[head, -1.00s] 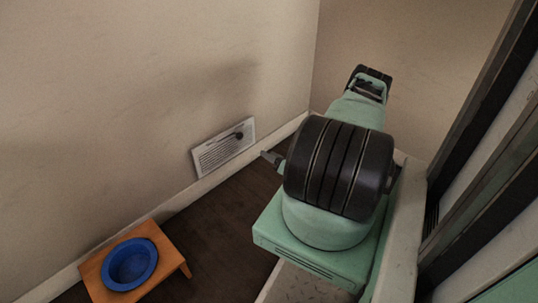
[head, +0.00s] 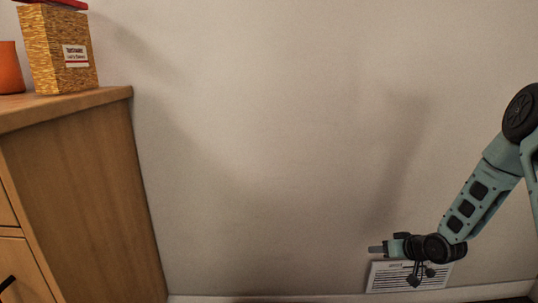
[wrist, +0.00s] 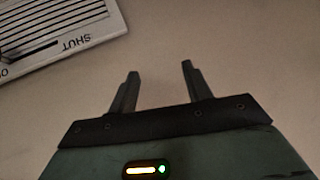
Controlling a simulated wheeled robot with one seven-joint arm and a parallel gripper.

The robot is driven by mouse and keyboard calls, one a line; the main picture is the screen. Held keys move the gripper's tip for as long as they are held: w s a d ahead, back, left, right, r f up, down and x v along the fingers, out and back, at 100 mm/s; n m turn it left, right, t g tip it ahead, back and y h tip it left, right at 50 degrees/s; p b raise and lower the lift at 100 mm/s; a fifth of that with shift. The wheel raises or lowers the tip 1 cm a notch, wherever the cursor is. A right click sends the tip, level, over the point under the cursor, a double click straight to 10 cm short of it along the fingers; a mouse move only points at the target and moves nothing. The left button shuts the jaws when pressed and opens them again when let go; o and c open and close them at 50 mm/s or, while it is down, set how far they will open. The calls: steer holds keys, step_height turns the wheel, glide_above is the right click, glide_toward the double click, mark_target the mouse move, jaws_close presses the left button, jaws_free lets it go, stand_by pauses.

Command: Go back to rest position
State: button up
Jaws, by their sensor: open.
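My gripper (wrist: 159,69) is open in the wrist view. Its two dark fingers stand apart with only plain beige surface beyond them, so it is empty. In the head view, my gripper (head: 377,249) is small and points left at the end of my green arm, low on the right. It appears just above and in front of a white wall vent (head: 385,279). Finger detail is too small to tell in the head view. The vent also shows at the upper left of the wrist view (wrist: 90,22), with the word SHUT on it.
A wooden cabinet (head: 75,190) stands at the left. On its top are a yellow patterned box (head: 50,50) with a white label and an orange container (head: 10,70), cut by the frame edge. The beige wall (head: 260,150) between cabinet and arm is bare.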

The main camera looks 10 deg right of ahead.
steer(key=s+a+r+n+g+p, duration=0.1)
steer(key=s+a+r+n+g, duration=0.1)
steer(key=a+r, duration=0.45)
steer(key=s+a+r+n+g+p, duration=0.1)
steer(key=s+a+r+g, duration=0.2)
steer(key=a, duration=0.7)
steer(key=s+a+r+n+p, duration=0.1)
steer(key=s+a+r+n, duration=0.1)
steer(key=a+r, duration=0.55)
steer(key=s+a+r+n+g+p, duration=0.1)
steer(key=s+a+r+g, duration=0.2)
steer(key=s, duration=0.5)
steer(key=s+a+r+n+h, duration=0.1)
steer(key=s+a+r+n, duration=0.15)
steer(key=s+a, duration=0.4)
steer(key=s+a+r+n+g+p, duration=0.1)
steer(key=s+a+r+g, duration=0.2)
steer(key=s, duration=0.7)
step_height(320, 180, up, 39)
steer(key=t+p, duration=0.1)
steer(key=p, duration=3.6)
steer(key=shift+s+d+f+p, duration=0.15)
steer(key=shift+s+d+p, duration=0.05)
steer(key=shift+p, duration=0.15)
steer(key=shift+m, duration=0.25)
